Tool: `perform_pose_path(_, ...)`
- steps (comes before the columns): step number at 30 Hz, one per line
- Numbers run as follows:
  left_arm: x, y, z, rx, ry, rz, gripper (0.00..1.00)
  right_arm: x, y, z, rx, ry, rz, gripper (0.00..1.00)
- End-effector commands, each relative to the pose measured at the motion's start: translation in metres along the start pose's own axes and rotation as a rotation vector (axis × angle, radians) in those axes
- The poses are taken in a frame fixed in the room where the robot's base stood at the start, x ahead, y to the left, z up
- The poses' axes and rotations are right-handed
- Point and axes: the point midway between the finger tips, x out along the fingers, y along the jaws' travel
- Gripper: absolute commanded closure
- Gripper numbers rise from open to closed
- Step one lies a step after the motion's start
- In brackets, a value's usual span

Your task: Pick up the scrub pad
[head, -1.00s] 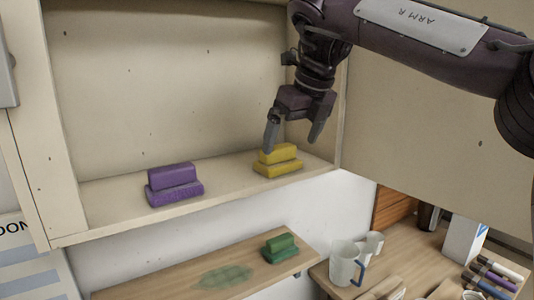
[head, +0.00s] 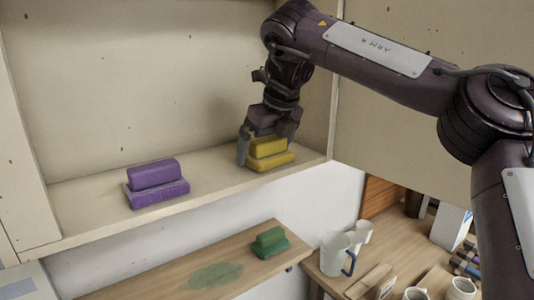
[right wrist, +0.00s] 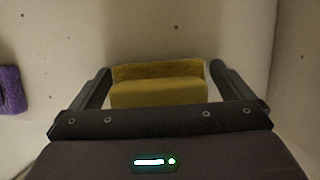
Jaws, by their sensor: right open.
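A yellow scrub pad (head: 268,156), a two-tier block, sits on the right part of the upper shelf. My right gripper (head: 266,146) is open and low over it, one finger at its left side and the other behind its right. In the right wrist view the yellow pad (right wrist: 158,90) lies between the two spread fingers, with slim gaps visible. A similar purple pad (head: 157,182) sits to the left on the same shelf. A similar green pad (head: 269,242) sits on the lower shelf. My left gripper is out of view.
The upper shelf (head: 90,208) has a back wall and a right side wall close to my right gripper. The lower shelf (head: 160,270) has a greenish stain. Mugs (head: 338,254) stand on the wooden counter at lower right. The upper shelf between the pads is clear.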

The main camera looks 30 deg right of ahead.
Motion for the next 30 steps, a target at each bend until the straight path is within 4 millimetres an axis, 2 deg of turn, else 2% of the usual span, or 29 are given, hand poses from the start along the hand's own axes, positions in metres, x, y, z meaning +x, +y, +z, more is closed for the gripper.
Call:
perform_pose_path(2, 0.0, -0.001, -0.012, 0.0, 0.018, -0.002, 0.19, -0.001, 0.0, 0.0, 0.0, -0.001, 0.0, 0.0)
perform_pose_path(5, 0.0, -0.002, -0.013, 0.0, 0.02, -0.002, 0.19, -0.001, 0.0, 0.0, 0.0, -0.001, 0.0, 0.03)
perform_pose_path(12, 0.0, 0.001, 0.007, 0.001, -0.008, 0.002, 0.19, -0.001, 0.0, 0.0, 0.0, 0.0, 0.0, 0.33)
perform_pose_path(23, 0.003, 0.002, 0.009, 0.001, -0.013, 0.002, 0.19, -0.004, 0.002, 0.0, -0.001, 0.0, -0.001, 0.33)
perform_pose_path(30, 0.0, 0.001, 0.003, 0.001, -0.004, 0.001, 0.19, -0.031, 0.004, 0.01, -0.002, -0.003, -0.003, 0.33)
